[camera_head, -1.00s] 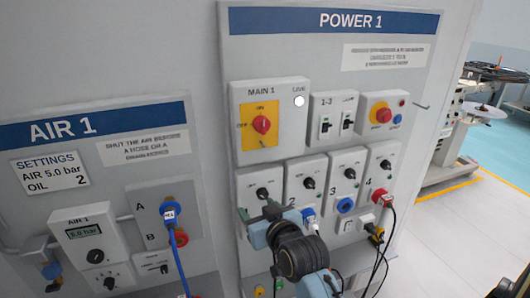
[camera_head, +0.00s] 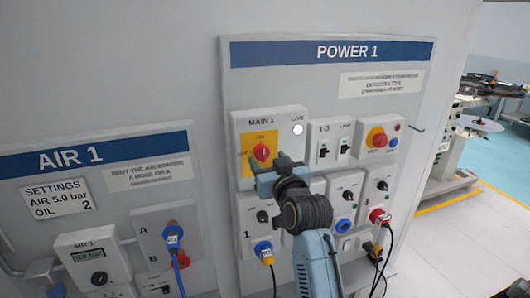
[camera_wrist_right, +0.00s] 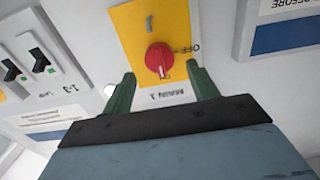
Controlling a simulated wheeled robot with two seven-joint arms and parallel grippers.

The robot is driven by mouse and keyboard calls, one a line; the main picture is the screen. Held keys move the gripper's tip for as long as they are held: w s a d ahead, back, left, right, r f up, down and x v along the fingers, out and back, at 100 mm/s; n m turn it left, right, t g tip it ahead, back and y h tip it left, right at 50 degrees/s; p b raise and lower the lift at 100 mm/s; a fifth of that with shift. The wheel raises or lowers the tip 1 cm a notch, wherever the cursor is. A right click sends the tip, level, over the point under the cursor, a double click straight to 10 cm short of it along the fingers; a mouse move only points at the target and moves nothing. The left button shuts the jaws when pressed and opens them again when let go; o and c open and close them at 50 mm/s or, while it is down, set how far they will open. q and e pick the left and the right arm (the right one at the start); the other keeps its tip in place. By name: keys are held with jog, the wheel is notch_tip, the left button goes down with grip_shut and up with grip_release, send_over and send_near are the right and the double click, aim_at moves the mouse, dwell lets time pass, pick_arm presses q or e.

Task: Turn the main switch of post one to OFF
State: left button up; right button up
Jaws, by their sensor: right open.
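The main switch is a red rotary knob (camera_head: 261,152) on a yellow plate (camera_head: 253,172) of the MAIN 1 box, upper left on the POWER 1 board. In the right wrist view the knob (camera_wrist_right: 159,58) shows upside down, with OFF lettered to its right. Its pale mark points down there, toward the MAIN 1 lettering, not toward OFF. My right gripper (camera_head: 268,166) is just below the knob in the head view. In the wrist view its open green fingers (camera_wrist_right: 161,78) stand either side of the knob, seemingly without touching it. My left gripper is out of view.
A white LIVE lamp (camera_head: 298,129) sits right of the knob. The 1-3 breaker box (camera_head: 330,143) and a red emergency button (camera_head: 376,137) are further right. The AIR 1 board (camera_head: 110,150) is left.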

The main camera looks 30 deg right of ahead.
aim_at(264, 155)
jog(key=shift+x, duration=1.6)
jog(key=c, duration=1)
